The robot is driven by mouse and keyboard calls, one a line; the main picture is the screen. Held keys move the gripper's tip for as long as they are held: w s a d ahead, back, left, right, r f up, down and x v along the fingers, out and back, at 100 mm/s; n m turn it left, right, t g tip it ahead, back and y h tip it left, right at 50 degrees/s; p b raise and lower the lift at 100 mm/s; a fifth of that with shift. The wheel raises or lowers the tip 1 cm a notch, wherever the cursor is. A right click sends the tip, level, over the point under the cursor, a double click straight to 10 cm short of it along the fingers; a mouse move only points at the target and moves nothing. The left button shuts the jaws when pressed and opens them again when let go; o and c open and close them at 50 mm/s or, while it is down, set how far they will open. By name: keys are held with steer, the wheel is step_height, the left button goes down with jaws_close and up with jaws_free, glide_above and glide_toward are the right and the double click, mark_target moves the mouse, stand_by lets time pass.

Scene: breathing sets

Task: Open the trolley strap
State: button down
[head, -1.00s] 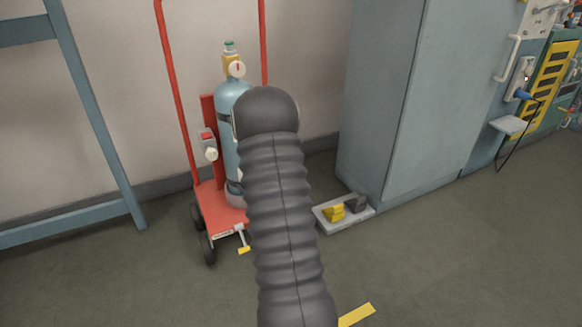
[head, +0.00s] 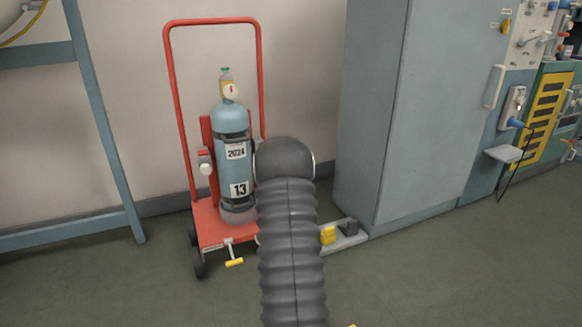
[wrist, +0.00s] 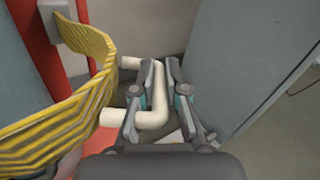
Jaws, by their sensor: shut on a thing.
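The red trolley (head: 212,222) carries an upright blue cylinder (head: 232,173) labelled 2024 and 13. In the wrist view, a yellow-and-dark striped strap (wrist: 70,92) curves across the left side, near a grey bracket (wrist: 68,30). My gripper (wrist: 157,68) is shut on a bent cream handle (wrist: 158,95), with one finger on each side of it. In the head view my own arm hides the gripper and the handle.
A tall grey-blue cabinet (head: 400,110) stands right of the trolley. A low pedal unit (head: 352,240) with yellow and dark pedals lies at its foot. A yellow-ended pedal (head: 234,262) projects from the trolley's front. A blue frame (head: 100,120) stands left. Floor in front is open.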

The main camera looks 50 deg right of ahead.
steer(key=c, duration=1.2)
jaws_free()
steer(key=shift+a, duration=0.15)
steer(key=v, duration=1.1)
steer(key=shift+s+a, duration=0.2)
steer(key=shift+a, duration=0.15)
